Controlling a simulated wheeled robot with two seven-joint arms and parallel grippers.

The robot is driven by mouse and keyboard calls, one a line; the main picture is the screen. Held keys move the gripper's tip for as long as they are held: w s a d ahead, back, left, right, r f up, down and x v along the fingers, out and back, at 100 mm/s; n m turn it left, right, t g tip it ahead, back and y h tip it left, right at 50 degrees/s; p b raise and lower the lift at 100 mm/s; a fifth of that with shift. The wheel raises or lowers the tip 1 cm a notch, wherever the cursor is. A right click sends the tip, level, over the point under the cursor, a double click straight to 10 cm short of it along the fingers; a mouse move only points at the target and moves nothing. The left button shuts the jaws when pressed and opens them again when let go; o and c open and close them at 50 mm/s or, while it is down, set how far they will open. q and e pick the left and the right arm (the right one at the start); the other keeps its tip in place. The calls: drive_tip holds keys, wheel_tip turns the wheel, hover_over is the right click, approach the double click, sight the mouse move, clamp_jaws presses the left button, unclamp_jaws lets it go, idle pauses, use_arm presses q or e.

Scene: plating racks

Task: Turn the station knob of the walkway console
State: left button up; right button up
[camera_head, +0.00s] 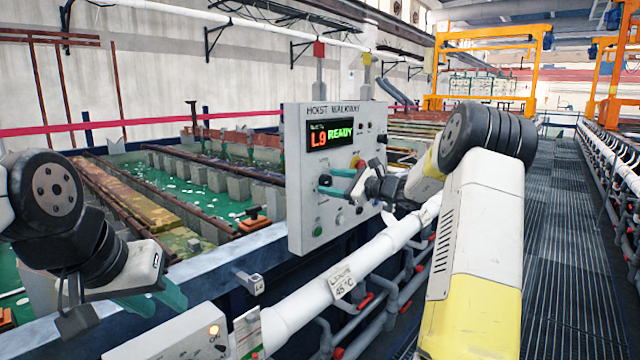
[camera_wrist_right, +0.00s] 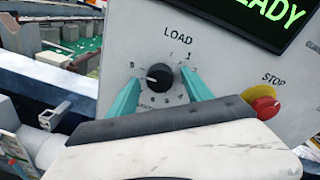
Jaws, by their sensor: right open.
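The walkway console (camera_head: 300,150) is a pale grey panel marked HOIST WALKWAY; its display (camera_head: 331,134) reads L9 READY in red and green. The black round knob (camera_wrist_right: 159,76) sits under the word LOAD, inside a ring of numbers, with a pale mark on its left side. My right gripper (camera_head: 328,182) is at the panel face, and its teal fingers stand on either side of the knob in the right wrist view (camera_wrist_right: 160,82), apart from it. My left gripper (camera_head: 152,301) hangs at the lower left, away from the console; its finger gap is unclear.
A red STOP button (camera_wrist_right: 265,106) on a yellow base sits right of the knob. A green button (camera_head: 317,228) is lower on the panel. A white pipe (camera_head: 300,305) runs below the console. Tanks of green liquid (camera_head: 215,195) lie behind; a grated walkway (camera_head: 565,230) is at right.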

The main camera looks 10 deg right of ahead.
drive_tip(key=v, duration=0.7)
drive_tip(key=shift+s+d, duration=0.25)
drive_tip(key=shift+s, duration=0.05)
drive_tip(key=s+a+n+g+h, duration=0.1)
drive_tip(key=s+a+n+g, duration=0.75)
drive_tip(key=s+a, duration=0.75)
drive_tip(key=s+d+f+n+h, duration=0.1)
drive_tip(key=s+n+h, duration=0.3)
drive_tip(key=s, duration=0.7)
drive_tip(key=s+d+f+n+t+h, duration=0.1)
drive_tip(key=s+d+f+n+h, duration=0.1)
drive_tip(key=s+n, duration=0.7)
drive_tip(key=shift+s+f+h, duration=0.4)
drive_tip(key=shift+s+h, duration=0.5)
drive_tip(key=shift+s, duration=0.3)
drive_tip(key=shift+a+n+t, duration=0.1)
drive_tip(key=shift+n+t, duration=0.15)
clamp_jaws()
